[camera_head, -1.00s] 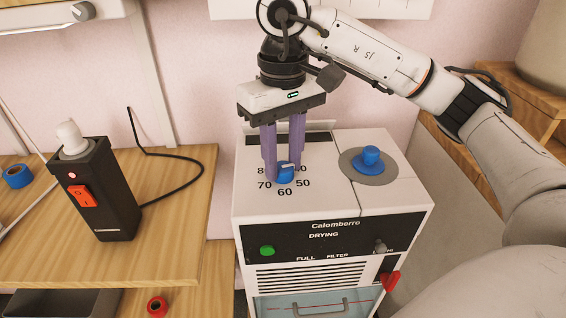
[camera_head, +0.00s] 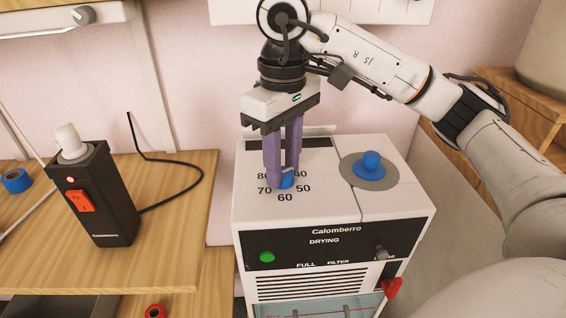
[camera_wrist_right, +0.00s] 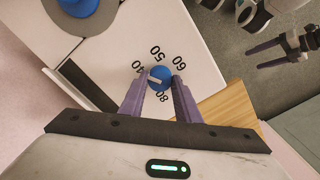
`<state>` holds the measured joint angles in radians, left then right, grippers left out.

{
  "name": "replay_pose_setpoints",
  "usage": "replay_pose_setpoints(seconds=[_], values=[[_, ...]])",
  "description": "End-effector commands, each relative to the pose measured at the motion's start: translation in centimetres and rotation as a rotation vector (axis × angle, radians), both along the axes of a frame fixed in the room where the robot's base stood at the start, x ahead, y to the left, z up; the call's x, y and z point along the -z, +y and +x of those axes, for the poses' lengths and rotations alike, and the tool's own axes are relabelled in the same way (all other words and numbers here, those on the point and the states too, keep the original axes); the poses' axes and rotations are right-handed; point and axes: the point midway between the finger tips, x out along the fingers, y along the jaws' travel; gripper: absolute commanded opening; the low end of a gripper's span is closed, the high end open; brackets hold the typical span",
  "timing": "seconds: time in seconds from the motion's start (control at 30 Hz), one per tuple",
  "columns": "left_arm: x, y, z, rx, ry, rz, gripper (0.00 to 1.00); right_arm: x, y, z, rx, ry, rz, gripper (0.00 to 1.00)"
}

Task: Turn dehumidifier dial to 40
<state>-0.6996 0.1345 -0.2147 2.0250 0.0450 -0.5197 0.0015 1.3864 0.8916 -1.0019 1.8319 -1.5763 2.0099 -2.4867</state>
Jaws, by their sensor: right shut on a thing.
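The dehumidifier (camera_head: 340,213) is a white box with a black front panel. Its small blue dial (camera_head: 287,182) sits on the top, ringed by numbers 40 to 80. My right gripper (camera_head: 282,178) points down and is shut on the dial, one purple finger on each side; the fingers partly hide the dial and the 40. In the right wrist view the dial (camera_wrist_right: 161,77) is between the fingertips, and its pale pointer mark faces the 40 side; the exact alignment is unclear. My left gripper (camera_wrist_right: 268,54) shows only in the wrist view, open and empty, away from the dehumidifier.
A larger blue knob (camera_head: 371,162) on a grey disc stands right of the dial. A green button (camera_head: 267,257) and a red lever (camera_head: 392,287) are on the front. A black switch box (camera_head: 103,195) stands on the wooden table (camera_head: 175,240) at the left.

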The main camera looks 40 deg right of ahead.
Motion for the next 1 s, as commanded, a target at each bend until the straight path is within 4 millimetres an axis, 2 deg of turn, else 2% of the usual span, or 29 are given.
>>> replay_pose_setpoints(seconds=[0.07, 0.1, 0.17, 0.2, 0.47, 0.57, 1.0], values=[[-0.1, 0.0, 0.2, 0.0, -0.003, 0.001, 0.73, -0.1, 0.0, 0.0, -0.003, -0.001, -0.001, 0.07], [-0.1, 0.0, 0.2, 0.0, -0.004, 0.0, 0.73, -0.1, 0.0, 0.0, -0.002, -0.001, -0.001, 0.36], [-0.2, 0.0, 0.3, 0.0, -0.006, 0.001, 0.73, -0.1, 0.0, 0.0, -0.002, -0.001, -0.001, 0.46], [-0.2, 0.0, 0.4, 0.0, -0.007, 0.0, 0.73, -0.1, 0.0, 0.0, -0.002, -0.001, -0.001, 0.48], [-0.3, 0.0, 0.5, 0.0, -0.009, 0.0, 0.73, -0.1, 0.0, 0.0, 0.0, -0.001, -0.001, 0.48], [-0.5, 0.0, 0.5, -0.001, -0.008, 0.001, 0.73, -0.8, 0.0, 0.0, 0.001, -0.002, 0.0, 0.48], [-2.9, 0.0, 0.2, -0.003, -0.001, 0.006, 0.73, -8.9, 0.0, 0.1, 0.0, -0.004, -0.001, 0.48]])
